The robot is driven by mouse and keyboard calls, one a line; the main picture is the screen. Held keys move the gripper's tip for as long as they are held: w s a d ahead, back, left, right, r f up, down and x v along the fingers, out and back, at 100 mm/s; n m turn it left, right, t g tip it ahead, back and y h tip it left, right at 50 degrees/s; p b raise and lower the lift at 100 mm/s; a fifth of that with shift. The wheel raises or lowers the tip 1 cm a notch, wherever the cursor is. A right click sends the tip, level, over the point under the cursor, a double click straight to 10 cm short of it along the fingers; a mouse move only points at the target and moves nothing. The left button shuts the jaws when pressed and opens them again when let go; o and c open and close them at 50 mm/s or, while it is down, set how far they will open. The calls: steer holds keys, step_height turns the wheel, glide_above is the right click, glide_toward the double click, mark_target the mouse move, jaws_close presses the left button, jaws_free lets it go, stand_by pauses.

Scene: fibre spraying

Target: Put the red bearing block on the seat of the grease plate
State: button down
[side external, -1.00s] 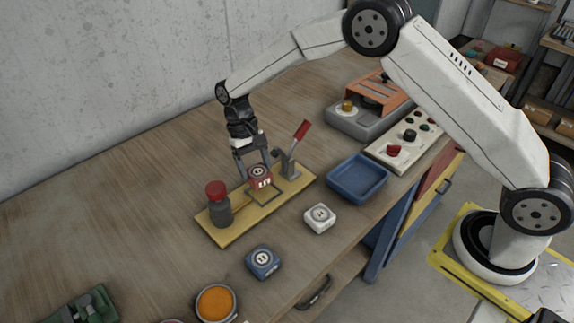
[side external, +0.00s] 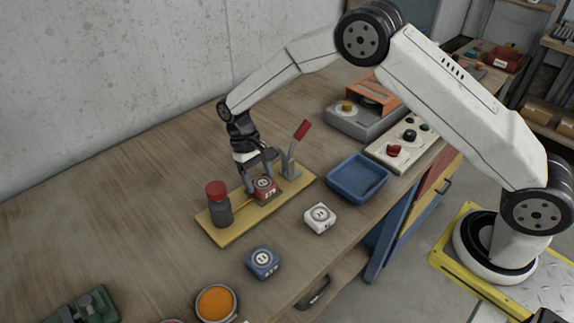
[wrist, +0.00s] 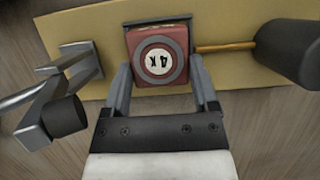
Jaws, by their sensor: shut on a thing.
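The red bearing block (side external: 265,187), with a round pale-and-grey top face, is between the fingers of my gripper (side external: 262,191), which is shut on it. The block is low over the middle of the yellow grease plate (side external: 227,235), at the seat frame. The frame is mostly hidden, so I cannot tell if the block touches down fully. In the wrist view the block (wrist: 159,55) sits upright between both fingers, square to the plate (wrist: 240,103). A dark grease bottle with a red cap (side external: 218,204) stands at the plate's left end, a red-handled lever clamp (side external: 291,165) at its right end.
A white block (side external: 319,218) and a blue block (side external: 263,262) lie in front of the plate. A blue tray (side external: 330,183) is to the right, near a button panel (side external: 380,153). An orange-filled pot (side external: 215,303) stands at the front. The table behind the plate is clear.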

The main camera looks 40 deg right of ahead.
steer(key=shift+f, duration=0.15)
jaws_free()
steer(key=v, duration=1.2)
stand_by(0.3)
steer(key=shift+s+d, duration=0.1)
stand_by(0.5)
steer(key=s+d+t, duration=0.3)
steer(key=s+d, duration=0.3)
steer(key=s, duration=0.5)
steer(key=s+d+t, duration=0.4)
steer(key=s+d, duration=0.1)
steer(key=s, duration=0.7)
steer(key=shift+d+f, duration=0.4)
